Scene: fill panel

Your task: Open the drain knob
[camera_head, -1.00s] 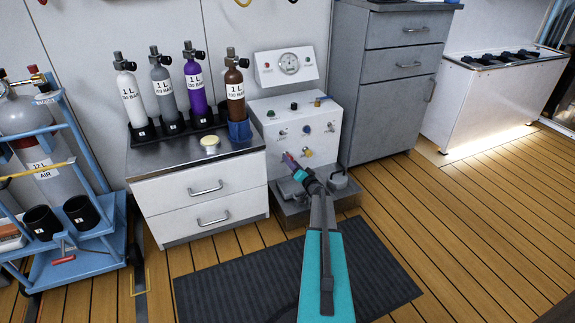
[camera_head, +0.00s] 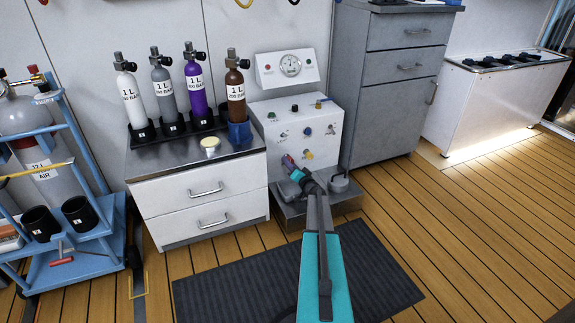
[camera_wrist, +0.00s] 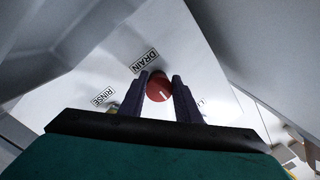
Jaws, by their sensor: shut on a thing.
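The red drain knob (camera_wrist: 159,91) with a white mark line shows in the wrist view on a pale panel, just below the DRAIN label (camera_wrist: 145,61). My gripper (camera_wrist: 161,78) has its two dark fingers on either side of the knob, shut on it. In the head view, my gripper (camera_head: 288,161) is at the lower left of the front of the white fill panel (camera_head: 322,128). There the drain knob is hidden by the gripper.
The RINSE label (camera_wrist: 103,97) and a yellowish knob (camera_wrist: 112,107) lie left of the drain knob. Several small bottles stand on the white drawer cabinet (camera_head: 165,211). A grey cabinet (camera_head: 385,120) stands close on the right. The dark mat (camera_head: 230,292) is clear.

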